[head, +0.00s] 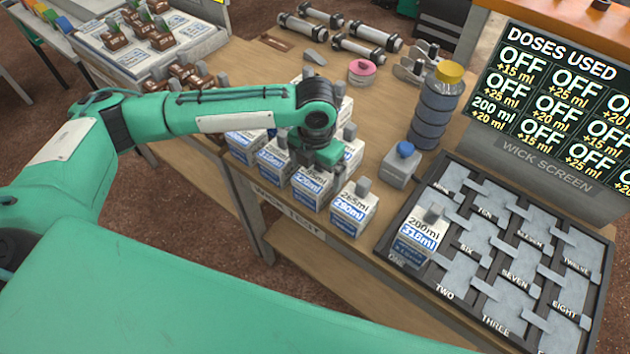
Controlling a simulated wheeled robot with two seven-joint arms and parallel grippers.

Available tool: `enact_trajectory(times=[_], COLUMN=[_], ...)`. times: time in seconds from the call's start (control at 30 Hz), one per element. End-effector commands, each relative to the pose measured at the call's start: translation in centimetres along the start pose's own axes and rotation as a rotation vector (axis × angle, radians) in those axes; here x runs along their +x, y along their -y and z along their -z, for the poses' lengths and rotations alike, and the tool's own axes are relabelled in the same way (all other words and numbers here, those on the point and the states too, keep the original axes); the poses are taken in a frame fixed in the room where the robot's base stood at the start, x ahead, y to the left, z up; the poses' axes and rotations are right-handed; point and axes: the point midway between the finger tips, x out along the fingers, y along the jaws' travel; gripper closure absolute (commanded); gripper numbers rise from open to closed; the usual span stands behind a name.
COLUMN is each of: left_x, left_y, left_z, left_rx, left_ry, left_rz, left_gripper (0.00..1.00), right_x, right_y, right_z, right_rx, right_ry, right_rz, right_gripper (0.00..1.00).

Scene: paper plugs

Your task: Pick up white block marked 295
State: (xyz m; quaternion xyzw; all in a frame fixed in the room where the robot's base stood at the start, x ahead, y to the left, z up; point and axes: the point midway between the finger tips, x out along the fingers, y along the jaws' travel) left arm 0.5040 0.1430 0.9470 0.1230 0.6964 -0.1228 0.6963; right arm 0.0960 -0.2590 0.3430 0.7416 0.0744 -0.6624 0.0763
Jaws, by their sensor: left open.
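Several white blocks with blue fronts and printed ml numbers stand in a cluster at the table's front edge. My left gripper (315,178) points down into this cluster, its jaws open around or just above the top of a middle block (309,194). The arm and gripper hide part of the cluster, and the small print is hard to read. I cannot make out which block is marked 295. A front block (352,208) stands right of the gripper. Another white block (417,238), its top line reading about 200ml, stands in the tray's near-left cell. My right gripper is out of view.
The dark tray (382,247) with numbered cells fills the right front. A blue-buttoned box (402,165), a yellow-capped bottle (437,105) and a pink roll (362,72) stand behind. A doses screen (565,110) rises at right. Metal cylinders (365,50) lie at the back.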

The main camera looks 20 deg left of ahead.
Motion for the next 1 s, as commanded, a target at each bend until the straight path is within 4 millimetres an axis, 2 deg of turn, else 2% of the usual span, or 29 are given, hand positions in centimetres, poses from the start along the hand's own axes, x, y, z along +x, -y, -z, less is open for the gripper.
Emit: enact_trajectory(times=[0.03,0.2,0.47,0.77,1.0], left_x=[0.6,2.5,2.8,2.8,2.7], left_y=[-0.2,-0.2,-0.2,-0.2,-0.2], left_z=[0.2,0.1,0.1,0.1,0.0], left_rx=[-0.002,0.0,0.0,0.0,0.0], left_ry=[-0.004,0.0,0.001,0.001,0.002], left_rz=[-0.001,-0.001,-0.001,-0.001,-0.001], left_gripper=[0.04,0.04,0.04,0.63,0.64], right_x=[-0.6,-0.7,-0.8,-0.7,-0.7], right_y=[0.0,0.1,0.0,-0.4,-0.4], right_z=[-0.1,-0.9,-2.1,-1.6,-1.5], right_rx=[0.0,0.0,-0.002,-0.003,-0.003], right_ry=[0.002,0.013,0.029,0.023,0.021], right_rz=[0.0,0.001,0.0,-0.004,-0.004], right_gripper=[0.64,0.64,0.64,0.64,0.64])
